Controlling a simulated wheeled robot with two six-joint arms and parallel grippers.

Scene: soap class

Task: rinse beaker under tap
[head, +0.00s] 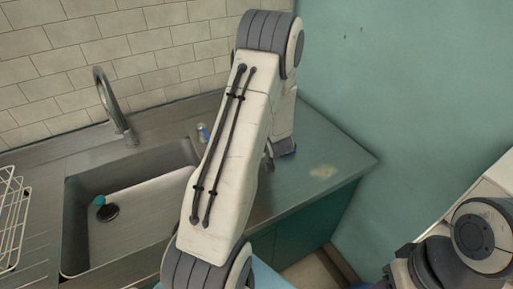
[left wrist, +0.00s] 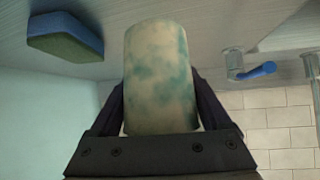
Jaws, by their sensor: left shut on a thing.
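The beaker (left wrist: 160,75), a pale cream cylinder with blotchy teal patches, fills the middle of the left wrist view. My left gripper (left wrist: 161,95) is shut on its sides, with a dark finger along each side. Whether the beaker holds anything cannot be seen. In the head view my left arm reaches over the counter right of the sink and hides the beaker. The curved metal tap (head: 113,108) stands behind the sink basin (head: 150,205), left of my arm. My right arm shows at the lower right, but its gripper is out of view.
A blue and green sponge (left wrist: 65,36) shows in the left wrist view, with a blue-handled metal fitting (left wrist: 250,67). A small blue and white item (head: 203,132) is behind the sink. A teal piece (head: 100,201) lies by the drain. A white wire rack (head: 12,215) stands left.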

